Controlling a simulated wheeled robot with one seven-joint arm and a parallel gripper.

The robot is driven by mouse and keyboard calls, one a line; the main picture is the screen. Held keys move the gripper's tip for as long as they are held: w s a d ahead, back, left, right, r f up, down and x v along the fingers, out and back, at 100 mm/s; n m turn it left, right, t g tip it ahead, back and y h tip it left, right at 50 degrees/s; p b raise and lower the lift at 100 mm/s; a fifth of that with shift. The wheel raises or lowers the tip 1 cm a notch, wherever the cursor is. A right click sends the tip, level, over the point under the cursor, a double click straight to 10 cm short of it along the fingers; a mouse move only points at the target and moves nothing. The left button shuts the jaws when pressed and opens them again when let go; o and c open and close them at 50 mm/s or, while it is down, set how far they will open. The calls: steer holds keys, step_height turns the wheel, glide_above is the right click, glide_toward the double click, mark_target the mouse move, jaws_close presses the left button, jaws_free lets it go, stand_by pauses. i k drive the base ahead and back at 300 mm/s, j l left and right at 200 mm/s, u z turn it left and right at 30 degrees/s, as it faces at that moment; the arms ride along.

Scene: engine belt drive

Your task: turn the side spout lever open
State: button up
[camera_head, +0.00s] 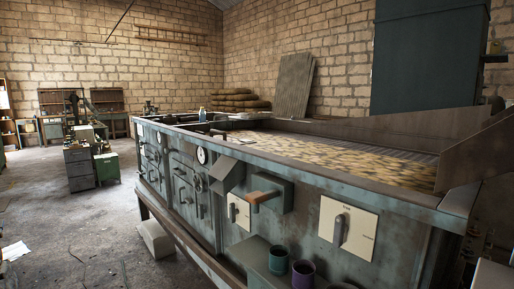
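A long grey-green metal machine (300,172) fills the middle and right. Its side panel has a cream plate (362,222) carrying a grey lever (339,231), which points roughly up and down. The plate's lettering is too small to read. A smaller cream plate (243,216) to the left carries another upright grey lever (232,212). Between them a box (282,190) juts out with a brown, wood-like handle or lip (262,196). I cannot tell which of these is the side spout lever. My gripper is not in view.
A dark angular hood (227,174) juts out left of the box. A ledge (257,257) below holds a green cup (278,260) and a purple cup (303,273). A pale block (156,239) lies on the floor by the machine. The floor at left is mostly clear.

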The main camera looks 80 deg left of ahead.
mark_target(233, 211)
steer(key=u, duration=2.05)
